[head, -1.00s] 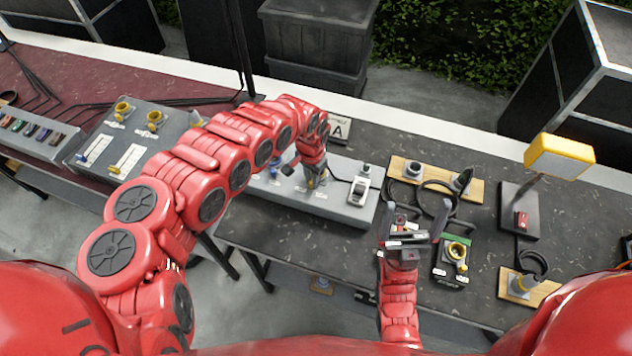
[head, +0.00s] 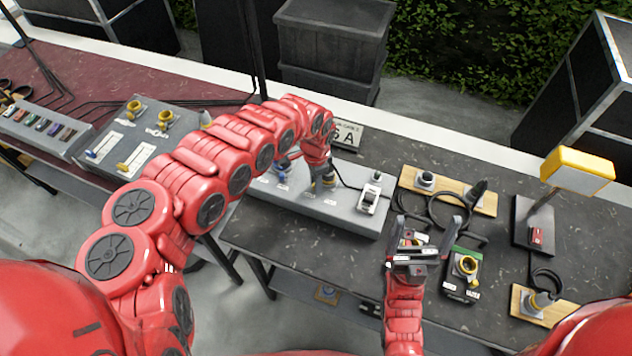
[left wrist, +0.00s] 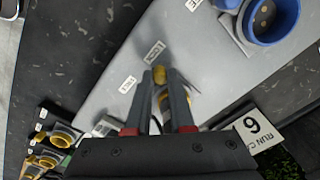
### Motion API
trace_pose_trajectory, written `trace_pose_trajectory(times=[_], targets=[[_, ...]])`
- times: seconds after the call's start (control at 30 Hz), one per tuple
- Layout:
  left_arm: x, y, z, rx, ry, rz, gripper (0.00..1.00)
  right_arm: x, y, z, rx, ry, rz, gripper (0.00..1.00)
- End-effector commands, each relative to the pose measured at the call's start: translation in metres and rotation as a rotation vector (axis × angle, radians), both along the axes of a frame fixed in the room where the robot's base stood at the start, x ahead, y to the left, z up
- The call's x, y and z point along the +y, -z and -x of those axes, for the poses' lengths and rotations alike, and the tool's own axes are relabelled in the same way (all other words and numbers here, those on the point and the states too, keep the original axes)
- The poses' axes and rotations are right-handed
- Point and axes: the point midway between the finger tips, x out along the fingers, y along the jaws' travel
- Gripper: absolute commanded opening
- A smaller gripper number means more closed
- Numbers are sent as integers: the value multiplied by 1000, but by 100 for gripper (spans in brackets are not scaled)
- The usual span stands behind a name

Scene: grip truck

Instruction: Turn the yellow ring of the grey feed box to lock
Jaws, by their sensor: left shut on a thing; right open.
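The grey feed box (head: 345,217) lies on the dark table in the middle of the head view. My left gripper (head: 321,174) points down onto its top and hides most of the ring there. In the left wrist view the left gripper (left wrist: 161,76) is shut on the yellow ring (left wrist: 160,73), of which only a small part shows between the fingertips. Two small white labels (left wrist: 128,84) sit on the box top beside the fingers. A blue socket (left wrist: 270,18) is farther along the same box. My right gripper (head: 428,222) is open, over the table to the right of the box.
A dark box with a green strip and a yellow ring (head: 466,267) stands just right of my right gripper. Wooden boards (head: 472,198) with sockets and cables lie behind. A yellow-topped lamp (head: 578,170) stands at the right. Another grey panel (head: 140,140) is at the left.

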Motion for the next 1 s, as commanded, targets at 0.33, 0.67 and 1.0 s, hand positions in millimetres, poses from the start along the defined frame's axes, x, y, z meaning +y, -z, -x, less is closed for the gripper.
trace_pose_trajectory(times=[0.33,0.67,1.0], targets=[[1,0,-1,-2,-1,-1,48,0,0,0,0,0,0,95],[1,-1,-1,-1,-2,0,51,0,0,0,0,0,0,95],[3,-46,-5,-13,-5,-3,51,0,13,0,0,0,0,95]])
